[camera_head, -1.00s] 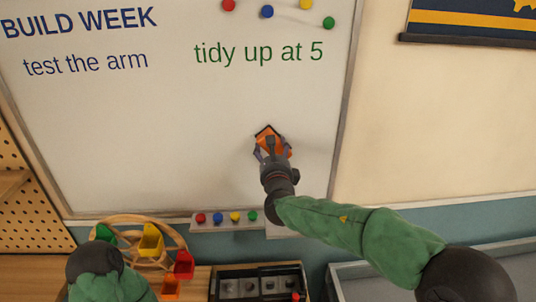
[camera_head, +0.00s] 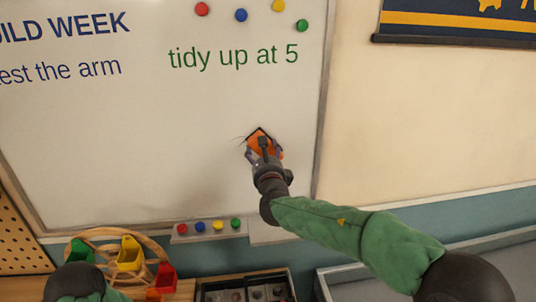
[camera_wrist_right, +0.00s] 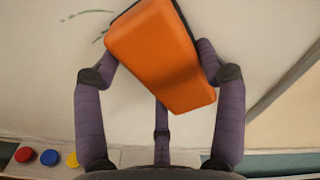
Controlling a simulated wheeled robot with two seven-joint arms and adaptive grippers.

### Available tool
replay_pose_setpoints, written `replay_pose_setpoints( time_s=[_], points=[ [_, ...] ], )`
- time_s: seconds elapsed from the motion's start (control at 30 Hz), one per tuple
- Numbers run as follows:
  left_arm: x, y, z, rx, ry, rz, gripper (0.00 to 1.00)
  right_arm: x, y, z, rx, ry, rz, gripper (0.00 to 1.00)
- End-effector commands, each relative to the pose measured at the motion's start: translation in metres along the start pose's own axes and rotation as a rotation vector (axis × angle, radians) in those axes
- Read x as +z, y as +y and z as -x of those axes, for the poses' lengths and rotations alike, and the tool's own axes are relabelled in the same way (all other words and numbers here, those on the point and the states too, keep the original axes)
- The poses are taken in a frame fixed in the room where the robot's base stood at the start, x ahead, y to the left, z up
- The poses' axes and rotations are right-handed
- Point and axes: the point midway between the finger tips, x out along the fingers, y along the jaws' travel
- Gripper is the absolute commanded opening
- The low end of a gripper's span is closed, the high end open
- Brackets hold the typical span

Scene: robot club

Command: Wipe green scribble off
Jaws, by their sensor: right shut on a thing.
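An orange eraser with a dark edge (camera_head: 262,143) is held at the lower right part of the whiteboard (camera_head: 110,150). My right gripper (camera_head: 264,152) is shut on it; the right wrist view shows its purple fingers on both sides of the eraser (camera_wrist_right: 160,55). The eraser appears to be against the board or very near it; I cannot tell which. Small dark greenish strokes of the scribble (camera_wrist_right: 98,39) show left of the eraser in the wrist view; any part behind the eraser is hidden. My left gripper is out of view.
Green writing "tidy up at 5" (camera_head: 233,57) and blue writing (camera_head: 62,72) are higher on the board. Round magnets (camera_head: 241,15) sit at its top. A ledge (camera_head: 207,237) below holds coloured magnets. Bare board lies around the eraser.

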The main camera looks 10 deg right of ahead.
Motion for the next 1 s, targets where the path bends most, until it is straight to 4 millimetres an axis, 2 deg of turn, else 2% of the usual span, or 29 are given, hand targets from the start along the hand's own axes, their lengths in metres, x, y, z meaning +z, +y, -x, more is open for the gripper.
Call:
replay_pose_setpoints(
  time_s=[0.23, 0.57, 1.0],
  points=[
    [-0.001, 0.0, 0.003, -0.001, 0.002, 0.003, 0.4, 0.013, 0.019, 0.001, 0.007, -0.002, 0.002, 0.4],
    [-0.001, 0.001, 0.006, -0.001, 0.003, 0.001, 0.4, 0.02, 0.028, 0.002, 0.008, 0.0, 0.002, 0.4],
    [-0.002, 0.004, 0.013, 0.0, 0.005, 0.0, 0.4, 0.041, 0.05, 0.004, 0.006, -0.001, 0.001, 0.4]
  ],
)
